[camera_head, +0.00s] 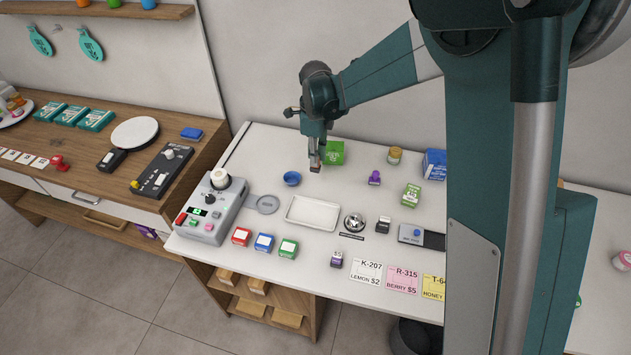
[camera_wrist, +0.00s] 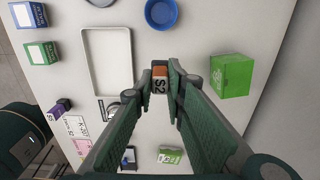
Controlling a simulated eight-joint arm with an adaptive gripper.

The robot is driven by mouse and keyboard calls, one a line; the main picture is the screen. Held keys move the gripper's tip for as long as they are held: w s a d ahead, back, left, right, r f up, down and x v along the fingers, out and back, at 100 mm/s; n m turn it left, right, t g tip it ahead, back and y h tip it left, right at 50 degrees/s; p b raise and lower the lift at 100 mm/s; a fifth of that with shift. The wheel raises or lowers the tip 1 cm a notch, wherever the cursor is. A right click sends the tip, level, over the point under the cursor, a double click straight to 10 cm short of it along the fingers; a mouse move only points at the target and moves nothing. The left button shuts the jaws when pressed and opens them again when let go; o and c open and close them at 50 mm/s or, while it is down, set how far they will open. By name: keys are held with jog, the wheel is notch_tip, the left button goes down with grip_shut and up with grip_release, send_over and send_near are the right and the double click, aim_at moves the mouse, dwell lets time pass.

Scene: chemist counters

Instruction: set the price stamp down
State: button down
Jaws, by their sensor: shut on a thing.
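My gripper (camera_head: 316,155) is shut on a small price stamp (camera_wrist: 159,82) with a brown-orange end and a pale face marked "$2". In the wrist view the two green fingers (camera_wrist: 166,78) close on either side of it. In the head view the stamp (camera_head: 316,168) shows under the fingertips, at the back of the white counter (camera_head: 268,150). It is right of the blue bowl (camera_head: 292,179) and in front of the green box (camera_head: 334,153). I cannot tell whether the stamp touches the counter.
A white tray (camera_head: 313,212) lies in front, with a bell (camera_head: 354,223) to its right. A purple item marked $5 (camera_head: 337,260) stands near the front edge, beside price cards (camera_head: 366,272). A grey machine (camera_head: 213,207) stands left.

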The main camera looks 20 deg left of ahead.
jog(key=shift+f, duration=2.75)
jog(key=shift+f, duration=1.9)
jog(key=shift+f, duration=0.15)
jog(key=c, duration=2.4)
grip_release()
jog(key=shift+o, duration=0.2)
notch_tip(320, 180, up, 12)
jog(key=shift+r, duration=0.2)
